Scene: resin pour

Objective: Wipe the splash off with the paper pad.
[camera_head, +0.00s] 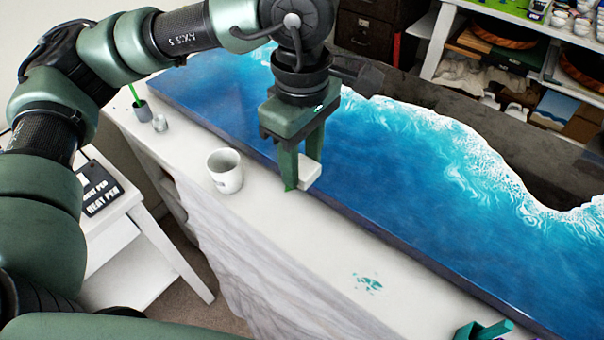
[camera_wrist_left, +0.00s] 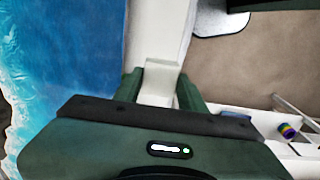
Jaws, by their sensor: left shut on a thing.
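My left gripper (camera_head: 303,183) points down near the front edge of the blue slab and is shut on a white paper pad (camera_head: 312,174). The pad also shows between the fingers of my left gripper (camera_wrist_left: 160,92) in the left wrist view, as a pale block (camera_wrist_left: 161,80). I cannot tell whether the pad touches the surface below. The splash (camera_head: 368,283) is a small patch of teal spots on the white worktop (camera_head: 300,235), below and to the right of the pad in the head view, apart from it. My right gripper is not in view.
A white mug (camera_head: 225,171) stands on the worktop left of the gripper. A dark pot (camera_head: 142,111) and a small cup (camera_head: 160,123) stand farther back. The blue resin slab (camera_head: 420,190) borders the strip. A teal object (camera_head: 484,331) is cut off at the lower right.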

